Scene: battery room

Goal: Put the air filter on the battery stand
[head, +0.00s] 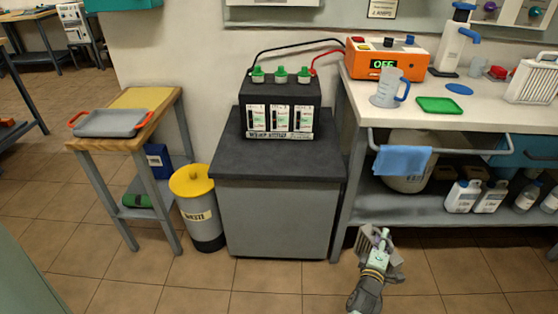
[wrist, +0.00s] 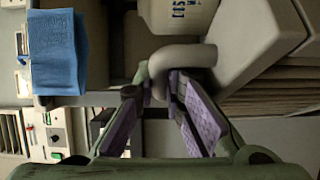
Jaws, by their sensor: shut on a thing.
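The air filter, a pale grey pleated block (head: 364,243) with a handle, hangs in my gripper (head: 380,240) low in front of the workbench in the head view. In the wrist view, the purple-padded fingers (wrist: 157,88) are shut on its curved grey handle (wrist: 190,55), and its pleated body (wrist: 260,104) fills the right side. My gripper partly hides the filter in the head view. The battery stand (head: 237,166) is a grey cabinet with a dark top, left of my gripper. A black battery (head: 281,118) with green caps stands towards the back of that top.
The workbench (head: 455,120) on the right bears an orange charger (head: 386,60), a jug (head: 390,88) and a white slatted item (head: 533,78). A blue cloth (head: 402,160) hangs on its rail. A yellow-lidded waste bin (head: 193,182) stands left of the stand. The stand's front top strip is bare.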

